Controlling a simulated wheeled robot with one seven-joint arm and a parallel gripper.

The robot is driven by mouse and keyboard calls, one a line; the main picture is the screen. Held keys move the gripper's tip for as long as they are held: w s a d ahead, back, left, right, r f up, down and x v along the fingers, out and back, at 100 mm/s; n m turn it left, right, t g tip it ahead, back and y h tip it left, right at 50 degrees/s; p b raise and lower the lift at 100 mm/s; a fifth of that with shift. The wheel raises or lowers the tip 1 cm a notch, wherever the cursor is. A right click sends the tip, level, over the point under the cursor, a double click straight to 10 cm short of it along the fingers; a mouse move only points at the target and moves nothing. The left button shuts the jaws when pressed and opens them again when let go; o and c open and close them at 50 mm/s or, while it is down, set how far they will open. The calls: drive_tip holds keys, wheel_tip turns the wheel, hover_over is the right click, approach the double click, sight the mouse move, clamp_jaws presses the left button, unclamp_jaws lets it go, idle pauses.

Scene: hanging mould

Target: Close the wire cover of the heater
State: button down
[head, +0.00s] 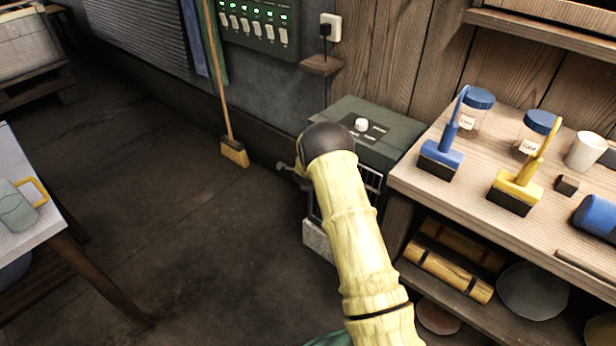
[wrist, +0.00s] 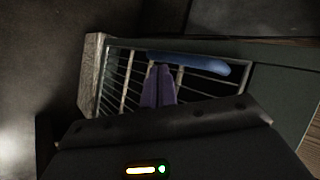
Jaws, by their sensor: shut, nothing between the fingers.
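The heater (head: 385,125) is a dark green box with a white knob on top, standing against the wall left of the workbench. My arm hides much of its front in the head view. Part of the wire cover (head: 373,180) shows right of my arm. In the wrist view the wire cover (wrist: 125,82) is a frame of thin bars with a blue handle (wrist: 200,65) along it. My gripper (wrist: 159,70) has purple fingers, shut and empty, with the tips at or very near the blue handle. I cannot tell whether they touch, or how far the cover stands open.
A workbench (head: 410,180) with brushes, jars and a cup stands right of the heater. A pale block (head: 318,240) sits low at the heater's front. A broom (head: 234,152) leans on the wall. A table (head: 50,235) stands left, with clear floor between.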

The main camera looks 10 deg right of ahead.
drive_tip(key=s+a+r+n+g+y+p, duration=0.1)
drive_tip(key=s+a+r+n, duration=0.1)
drive_tip(key=s+r+n, duration=0.55)
drive_tip(key=s+a+r+n+g+y, duration=0.1)
drive_tip(key=s+a+r+n+g, duration=0.15)
drive_tip(key=s+r, duration=0.95)
drive_tip(key=s+d+r+n+g, duration=0.15)
drive_tip(key=s+n, duration=0.35)
drive_tip(key=s, duration=0.7)
drive_tip(key=s+n+g, duration=0.2)
drive_tip(key=s+n, duration=0.4)
drive_tip(key=s, duration=0.6)
wheel_tip(320, 180, up, 23)
drive_tip(key=p, duration=2.3)
drive_tip(key=shift+w, duration=0.45)
drive_tip(key=shift+f, duration=0.15)
